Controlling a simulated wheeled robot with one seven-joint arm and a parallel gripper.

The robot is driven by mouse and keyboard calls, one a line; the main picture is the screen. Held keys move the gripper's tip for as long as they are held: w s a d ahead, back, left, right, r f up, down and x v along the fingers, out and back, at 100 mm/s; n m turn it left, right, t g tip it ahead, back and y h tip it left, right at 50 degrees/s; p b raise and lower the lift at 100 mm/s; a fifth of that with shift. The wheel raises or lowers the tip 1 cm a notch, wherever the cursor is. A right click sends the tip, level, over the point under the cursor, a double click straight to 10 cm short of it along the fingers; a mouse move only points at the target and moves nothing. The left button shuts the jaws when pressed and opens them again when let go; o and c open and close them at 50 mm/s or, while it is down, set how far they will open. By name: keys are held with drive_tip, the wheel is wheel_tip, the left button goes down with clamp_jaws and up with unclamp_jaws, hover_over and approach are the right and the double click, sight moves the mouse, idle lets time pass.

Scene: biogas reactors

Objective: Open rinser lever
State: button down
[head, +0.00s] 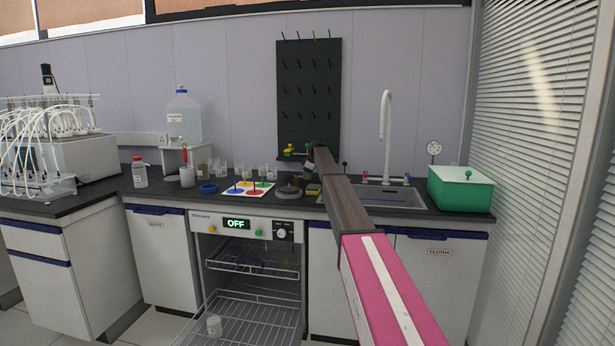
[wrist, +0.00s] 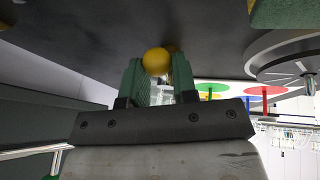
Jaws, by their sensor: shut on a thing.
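A yellow ball knob (wrist: 156,61), which I take to be the rinser lever's end, sits between the two green fingers of my gripper (wrist: 158,75) in the wrist view. The fingers are shut on it. A second small yellowish part shows just behind it. The arm's end hides much of the spot, so the lever's base and angle cannot be made out.
A sink with a white tap (head: 386,130) and a green tub (head: 461,190) are to the right. A coloured mat (head: 246,188) and glass beakers stand left on the counter. Below, a washer (head: 237,224) reading OFF stands open with its racks out.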

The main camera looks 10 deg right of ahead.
drive_tip(key=s+m, duration=0.1)
drive_tip(key=m, duration=0.1)
drive_tip(key=s+a+m+h, duration=0.1)
drive_tip(key=m, duration=0.1)
drive_tip(key=shift+a+t+h, duration=0.2)
drive_tip(key=shift+t+h, duration=0.1)
drive_tip(key=shift+t, duration=0.1)
drive_tip(key=a+m, duration=0.1)
drive_tip(key=m, duration=0.1)
drive_tip(key=s+m+h, duration=0.1)
drive_tip(key=shift+a+m+h, duration=0.3)
drive_tip(key=shift+a+m, duration=0.05)
drive_tip(key=shift+m, duration=0.05)
drive_tip(key=a+m, duration=0.1)
drive_tip(key=m+h, duration=0.1)
drive_tip(key=m, duration=0.1)
drive_tip(key=shift+s+a, duration=0.2)
drive_tip(key=shift+a, duration=0.2)
drive_tip(key=shift+a+m+h, duration=0.45)
drive_tip(key=shift+m, duration=0.55)
drive_tip(key=shift+a+m+h, duration=0.45)
drive_tip(key=shift+m, duration=0.55)
drive_tip(key=c, duration=0.9)
unclamp_jaws()
drive_tip(key=shift+a+r, duration=0.1)
drive_tip(key=shift+r, duration=0.05)
drive_tip(key=v, duration=1)
drive_tip(key=shift+a+r, duration=0.1)
drive_tip(key=shift+r, duration=0.2)
